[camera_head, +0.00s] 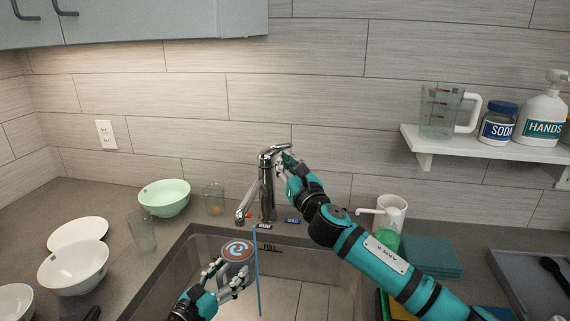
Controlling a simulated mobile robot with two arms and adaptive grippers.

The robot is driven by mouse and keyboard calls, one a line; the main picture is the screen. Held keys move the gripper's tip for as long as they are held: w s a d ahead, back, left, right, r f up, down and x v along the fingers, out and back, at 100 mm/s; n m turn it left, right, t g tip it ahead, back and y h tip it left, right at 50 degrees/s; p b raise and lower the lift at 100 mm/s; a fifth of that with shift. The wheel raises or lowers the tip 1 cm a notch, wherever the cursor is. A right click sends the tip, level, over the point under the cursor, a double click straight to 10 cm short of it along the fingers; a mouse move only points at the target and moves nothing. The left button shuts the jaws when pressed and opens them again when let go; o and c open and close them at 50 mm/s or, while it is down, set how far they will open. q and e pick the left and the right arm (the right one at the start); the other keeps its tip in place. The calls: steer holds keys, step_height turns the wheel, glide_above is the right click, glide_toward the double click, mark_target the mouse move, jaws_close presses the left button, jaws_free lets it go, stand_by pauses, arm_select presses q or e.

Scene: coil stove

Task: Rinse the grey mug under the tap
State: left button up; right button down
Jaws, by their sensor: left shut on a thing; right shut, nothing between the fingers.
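My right gripper (287,165) is shut and empty at the tap's top lever; contact is unclear. A thin blue vertical line (257,275) runs beside the mug, perhaps water.
Left of the sink stand a green bowl (164,197), clear glasses (142,234) and white bowls (73,267). On the right are a white dispenser (391,213), teal cloths (432,257) and a grey tray (530,285). A wall shelf (470,146) holds a jug and bottles.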

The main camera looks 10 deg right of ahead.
steer(key=shift+w+a+r, duration=0.1)
steer(key=shift+w+r, duration=0.25)
steer(key=shift+r, duration=0.25)
